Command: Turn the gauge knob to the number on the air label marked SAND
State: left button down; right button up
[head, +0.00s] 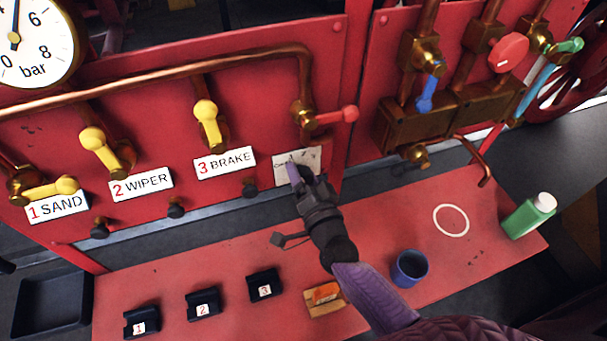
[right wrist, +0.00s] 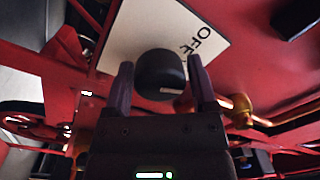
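The SAND air label (head: 57,206) is a white plate with a red 1, at the left of the red panel. My right gripper (head: 300,178) is at the white plate (head: 282,172) right of the BRAKE label and hides part of it. In the right wrist view that plate (right wrist: 140,30) reads OFF and carries a round black knob (right wrist: 160,72) with a short pale mark near its lower edge. My right gripper (right wrist: 161,85) is open, one finger on each side of the knob, with visible gaps. Whether it touches the knob cannot be told. My left gripper is not in view.
WIPER label 2 (head: 141,184) and BRAKE label 3 (head: 224,162) sit under yellow levers. A bar gauge (head: 35,40) is at top left. The red shelf (head: 350,215) below holds numbered black blocks (head: 203,303), an orange block (head: 323,296), a blue cup (head: 410,268) and a green bottle (head: 528,217).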

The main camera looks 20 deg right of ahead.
jog(key=shift+o, duration=1.1)
jog(key=s, duration=1)
jog(key=shift+d, duration=0.3)
jog(key=shift+f, duration=0.15)
